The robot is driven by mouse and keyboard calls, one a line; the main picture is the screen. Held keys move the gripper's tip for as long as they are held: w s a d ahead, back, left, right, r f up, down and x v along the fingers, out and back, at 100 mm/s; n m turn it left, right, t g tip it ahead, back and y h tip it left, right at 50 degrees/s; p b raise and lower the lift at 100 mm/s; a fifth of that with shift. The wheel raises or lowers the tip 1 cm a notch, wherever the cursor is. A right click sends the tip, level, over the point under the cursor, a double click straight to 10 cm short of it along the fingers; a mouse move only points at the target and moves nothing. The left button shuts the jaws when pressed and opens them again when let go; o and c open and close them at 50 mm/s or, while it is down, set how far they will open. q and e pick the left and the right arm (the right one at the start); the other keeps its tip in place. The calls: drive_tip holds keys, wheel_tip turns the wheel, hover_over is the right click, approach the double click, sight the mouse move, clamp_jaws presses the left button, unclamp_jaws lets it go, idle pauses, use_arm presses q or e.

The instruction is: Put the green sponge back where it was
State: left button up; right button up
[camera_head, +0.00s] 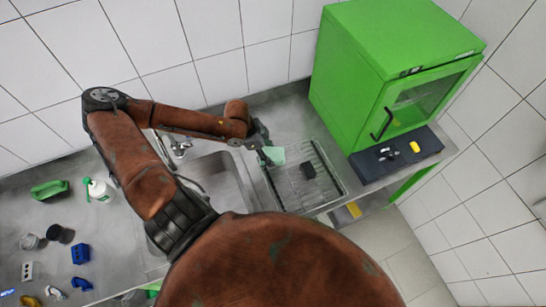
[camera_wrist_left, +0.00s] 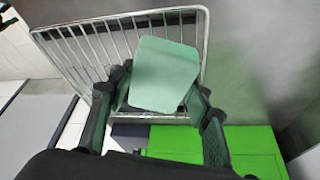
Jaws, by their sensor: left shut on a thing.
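The green sponge (camera_head: 274,155) is pale green and sits between the fingers of my left gripper (camera_head: 267,150), at the left side of the wire rack (camera_head: 325,163). In the left wrist view the sponge (camera_wrist_left: 163,75) shows as a flat tilted slab, with one dark finger on each side of it. The rack's bars (camera_wrist_left: 85,45) lie behind it. I cannot tell whether the sponge touches the rack. My right gripper is not in view.

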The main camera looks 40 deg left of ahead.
sight(270, 150)
use_arm(q)
drive_tip(key=shift+w+f, duration=0.85)
drive_tip(key=shift+f, duration=0.1)
drive_tip(key=shift+w+f, duration=0.2)
drive_tip(key=shift+f, duration=0.15)
wheel_tip(270, 150, down, 3)
drive_tip(key=shift+w+f, duration=0.1)
drive_tip(key=shift+w, duration=0.05)
drive_tip(key=shift+a, duration=0.1)
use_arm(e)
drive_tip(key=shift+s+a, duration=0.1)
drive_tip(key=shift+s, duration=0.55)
use_arm(q)
drive_tip(key=shift+f, duration=0.15)
drive_tip(key=o, duration=1.1)
drive_tip(key=p+v, duration=0.1)
drive_tip(key=v, duration=1.1)
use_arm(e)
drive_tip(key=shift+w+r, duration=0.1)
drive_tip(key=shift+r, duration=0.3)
